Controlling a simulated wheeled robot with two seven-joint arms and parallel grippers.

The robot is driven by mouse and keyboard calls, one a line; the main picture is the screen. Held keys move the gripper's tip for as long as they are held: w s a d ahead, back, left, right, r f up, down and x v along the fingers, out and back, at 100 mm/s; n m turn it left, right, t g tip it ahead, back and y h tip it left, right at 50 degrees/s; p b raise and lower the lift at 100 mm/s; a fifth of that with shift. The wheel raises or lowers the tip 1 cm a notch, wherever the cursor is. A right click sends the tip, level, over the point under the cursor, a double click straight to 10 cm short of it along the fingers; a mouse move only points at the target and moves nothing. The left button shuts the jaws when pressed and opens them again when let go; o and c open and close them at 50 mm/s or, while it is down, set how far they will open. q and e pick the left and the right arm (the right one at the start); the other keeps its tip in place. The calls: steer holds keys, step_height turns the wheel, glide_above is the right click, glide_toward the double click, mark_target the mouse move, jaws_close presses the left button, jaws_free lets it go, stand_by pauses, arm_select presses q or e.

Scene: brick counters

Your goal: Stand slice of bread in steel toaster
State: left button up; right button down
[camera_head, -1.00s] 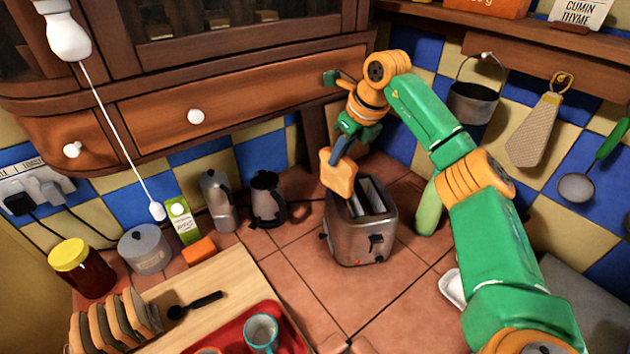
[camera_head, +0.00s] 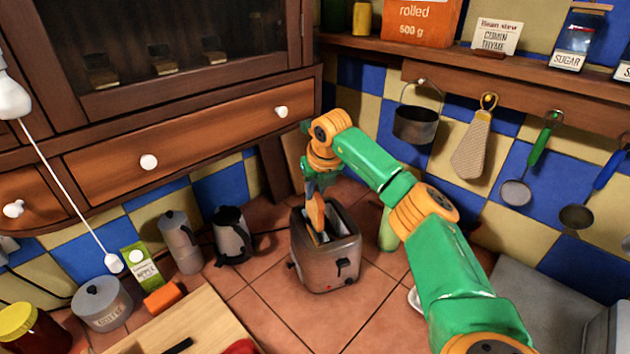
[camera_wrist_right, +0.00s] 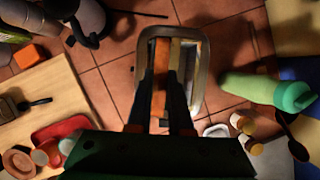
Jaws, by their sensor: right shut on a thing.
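The steel toaster (camera_head: 335,267) stands upright on the tiled counter, with its slots facing up. My right gripper (camera_head: 312,188) is above it and is shut on a slice of bread (camera_head: 316,213). The slice is upright, seen nearly edge-on, with its lower end at the left slot; how deep it sits is hard to tell. In the right wrist view the slice (camera_wrist_right: 160,65) lies within the toaster's rim (camera_wrist_right: 203,75), lengthwise along the opening, and the gripper's fingers (camera_wrist_right: 165,108) partly hide it. My left gripper is not in view.
A dark-handled pot (camera_head: 232,238) and a moka pot (camera_head: 180,243) stand left of the toaster. A green bottle (camera_wrist_right: 265,90) stands close on its right. A wooden board (camera_head: 190,325) lies at the front left. Bare tiles are in front of the toaster.

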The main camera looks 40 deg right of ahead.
mark_target(315, 209)
step_height(315, 209, down, 4)
steer(key=b, duration=0.4)
steer(key=shift+f, duration=0.8)
